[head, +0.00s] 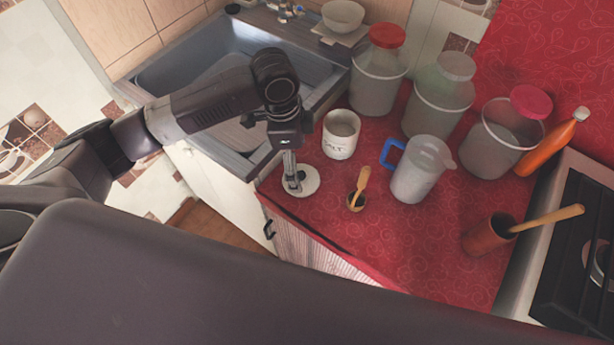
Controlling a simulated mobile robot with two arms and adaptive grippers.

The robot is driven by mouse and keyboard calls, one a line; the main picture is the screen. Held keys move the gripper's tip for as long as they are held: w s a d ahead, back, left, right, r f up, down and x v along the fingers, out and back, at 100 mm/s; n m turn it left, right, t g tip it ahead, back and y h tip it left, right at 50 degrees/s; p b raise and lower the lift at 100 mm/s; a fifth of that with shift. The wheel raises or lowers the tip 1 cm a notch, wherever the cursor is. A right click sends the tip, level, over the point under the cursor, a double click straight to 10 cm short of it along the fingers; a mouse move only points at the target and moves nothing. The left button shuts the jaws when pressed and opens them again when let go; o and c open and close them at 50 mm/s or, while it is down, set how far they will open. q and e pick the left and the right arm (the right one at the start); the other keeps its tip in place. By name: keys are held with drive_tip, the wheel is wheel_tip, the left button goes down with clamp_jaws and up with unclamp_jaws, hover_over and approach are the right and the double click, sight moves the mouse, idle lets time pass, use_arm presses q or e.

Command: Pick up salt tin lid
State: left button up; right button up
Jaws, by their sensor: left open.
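The salt tin lid (308,179) is a flat, round, off-white disc lying on the red oilcloth at the left end of the counter. My left gripper (295,184) points down at the lid, with its fingertips at or just above the lid's top. It is open, and the fingers hide the middle of the lid. Whether the fingers touch the lid I cannot tell. The open salt tin (340,136), white with dark lettering, stands upright behind and to the right of the lid. My right gripper does not show.
Large jars (378,75) line the back. A brown pot (488,234) with a wooden handle, an orange bottle (548,145) and a stove are right. The sink (320,70) is left.

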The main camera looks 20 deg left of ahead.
sight(300, 175)
use_arm(q)
wheel_tip(300, 175, down, 2)
drive_tip(key=shift+s+d+f+p, duration=0.15)
drive_tip(key=shift+f+p, duration=0.05)
drive_tip(key=shift+p, duration=0.1)
drive_tip(key=shift+d+f, duration=0.2)
drive_tip(key=shift+f, duration=1.35)
drive_tip(key=shift+c, duration=0.2)
drive_tip(key=c, duration=1.2)
drive_tip(key=shift+c, duration=0.9)
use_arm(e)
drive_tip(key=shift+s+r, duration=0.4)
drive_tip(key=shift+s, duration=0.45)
